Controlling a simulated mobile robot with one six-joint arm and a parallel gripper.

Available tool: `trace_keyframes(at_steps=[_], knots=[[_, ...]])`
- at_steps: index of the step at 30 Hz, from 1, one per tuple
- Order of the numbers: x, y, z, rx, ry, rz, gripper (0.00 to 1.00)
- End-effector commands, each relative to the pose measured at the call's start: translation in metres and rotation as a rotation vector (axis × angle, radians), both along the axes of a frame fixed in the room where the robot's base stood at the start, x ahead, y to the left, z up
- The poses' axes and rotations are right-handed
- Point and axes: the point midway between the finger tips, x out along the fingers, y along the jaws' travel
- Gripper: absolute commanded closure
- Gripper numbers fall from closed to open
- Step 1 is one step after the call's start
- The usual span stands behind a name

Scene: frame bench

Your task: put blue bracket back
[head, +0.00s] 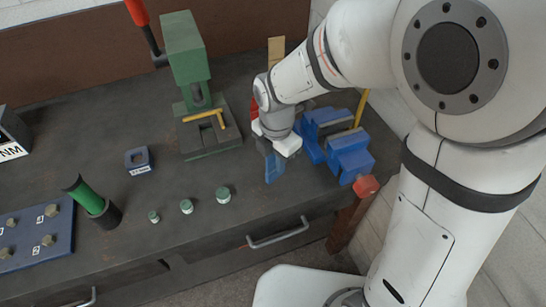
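My gripper (272,160) points down over the bench, just left of the blue vise. A flat blue piece (272,170), which looks like the blue bracket, shows upright directly below my gripper's white body. The fingertips overlap it and are too small to make out. I cannot tell whether they are closed on it or whether it touches the bench top. A small dark-blue square frame (138,160) with a white label lies on the bench to the left, apart from my gripper.
The blue vise (350,163) stands close right of my gripper. A green press (188,60) with a yellow angled piece (204,117) stands behind left. Several green-topped pegs (223,195), a green cylinder (88,198) and a blue bolt plate (40,238) occupy the left and front. The bench (165,215) has bare patches between.

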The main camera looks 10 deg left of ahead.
Motion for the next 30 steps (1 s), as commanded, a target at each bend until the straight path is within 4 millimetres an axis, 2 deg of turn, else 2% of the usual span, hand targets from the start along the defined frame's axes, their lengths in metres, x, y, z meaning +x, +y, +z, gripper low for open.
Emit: trace_keyframes(at_steps=[1, 4, 11, 15, 17, 24, 30], knots=[[0.0, 0.0, 0.0, 0.0, 0.0, 0.0, 0.8], [0.0, 0.0, 0.0, 0.0, 0.0, 0.0, 0.72], [0.0, 0.0, 0.001, 0.0, 0.0, 0.001, 0.71], [0.0, 0.001, 0.009, 0.001, -0.002, 0.001, 0.71], [0.0, 0.001, 0.017, 0.003, -0.003, 0.001, 0.71], [0.0, 0.001, 0.069, 0.004, -0.005, 0.002, 0.71], [0.0, 0.001, 0.105, 0.002, -0.003, 0.002, 0.71]])
